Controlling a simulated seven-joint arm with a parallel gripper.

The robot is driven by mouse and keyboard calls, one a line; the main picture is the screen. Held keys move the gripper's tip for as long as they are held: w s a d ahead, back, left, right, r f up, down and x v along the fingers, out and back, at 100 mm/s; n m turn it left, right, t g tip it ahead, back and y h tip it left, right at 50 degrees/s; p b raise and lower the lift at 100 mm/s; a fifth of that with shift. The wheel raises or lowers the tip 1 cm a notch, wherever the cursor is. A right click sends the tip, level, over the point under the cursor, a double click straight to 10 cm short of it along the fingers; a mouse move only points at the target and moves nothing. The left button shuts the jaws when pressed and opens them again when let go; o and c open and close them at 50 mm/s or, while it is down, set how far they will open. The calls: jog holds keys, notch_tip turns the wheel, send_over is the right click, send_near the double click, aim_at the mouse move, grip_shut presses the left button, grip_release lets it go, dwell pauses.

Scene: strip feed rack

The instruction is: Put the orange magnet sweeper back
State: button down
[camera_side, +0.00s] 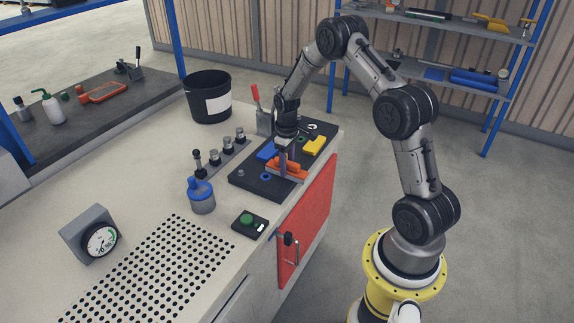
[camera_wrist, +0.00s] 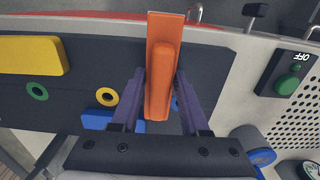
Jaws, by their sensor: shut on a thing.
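The orange magnet sweeper (camera_side: 290,165) is at the front edge of the dark board (camera_side: 243,180) in the side view. In the wrist view the sweeper (camera_wrist: 162,75) has a flat orange plate with a raised handle and points away from my wrist. My gripper (camera_side: 283,157) is shut on it from above, with one finger on each side of the handle, as the wrist view shows (camera_wrist: 161,82). I cannot tell whether the sweeper touches the board. The board's surface under it is hidden.
A yellow block (camera_side: 313,145) and a blue block (camera_side: 266,151) sit on the board, with coloured rings such as a yellow one (camera_wrist: 107,96). A button box (camera_side: 250,222), blue bottle (camera_side: 201,196) and black bin (camera_side: 208,97) stand nearby. A red panel (camera_side: 306,222) drops below.

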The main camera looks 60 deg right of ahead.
jog(key=shift+f, duration=0.1)
jog(key=shift+c, duration=2)
grip_release()
